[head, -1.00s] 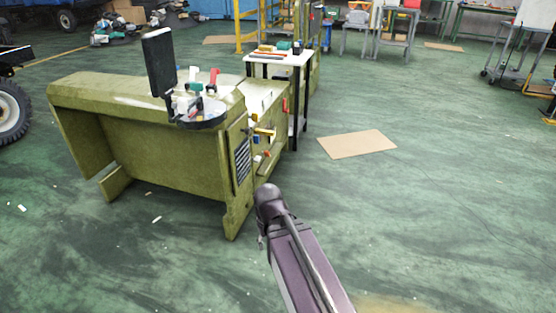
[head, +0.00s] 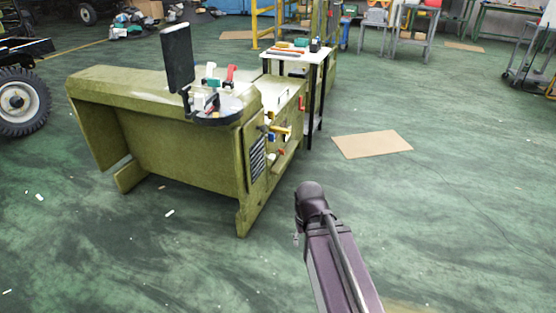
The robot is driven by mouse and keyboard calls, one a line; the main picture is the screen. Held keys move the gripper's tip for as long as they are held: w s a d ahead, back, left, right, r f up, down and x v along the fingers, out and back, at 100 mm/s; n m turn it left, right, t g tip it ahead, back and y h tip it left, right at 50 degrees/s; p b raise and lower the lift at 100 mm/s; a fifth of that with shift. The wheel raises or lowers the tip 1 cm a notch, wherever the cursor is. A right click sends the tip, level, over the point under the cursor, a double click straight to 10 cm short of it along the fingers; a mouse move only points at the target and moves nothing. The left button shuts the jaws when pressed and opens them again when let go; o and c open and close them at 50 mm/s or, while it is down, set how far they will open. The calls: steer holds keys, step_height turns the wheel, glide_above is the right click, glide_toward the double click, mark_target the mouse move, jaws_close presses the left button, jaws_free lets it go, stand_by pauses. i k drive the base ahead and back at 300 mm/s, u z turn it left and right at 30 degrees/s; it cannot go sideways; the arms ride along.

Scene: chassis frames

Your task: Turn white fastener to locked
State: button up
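An olive-green chassis frame (head: 185,150) stands on the floor left of centre. On its top, beside an upright black panel (head: 178,57), are small parts: a white one (head: 198,103), a green-topped one (head: 211,70) and a red one (head: 231,72). More small coloured parts, including a yellow one (head: 281,129) and a red one (head: 302,103), sit on its right side. They are too small to tell which is the white fastener or how it is turned. My dark arm shows at the lower middle, apart from the frame. My gripper is not visible.
A small white-topped table (head: 300,54) with tools stands behind the frame. A flat brown sheet (head: 371,144) lies on the floor to its right. A wheeled vehicle (head: 20,102) is at the left edge. Open green floor lies in front and to the right.

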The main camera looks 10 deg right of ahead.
mark_target(272, 156)
steer(key=u, duration=0.05)
steer(key=i, duration=1)
steer(key=z, duration=0.05)
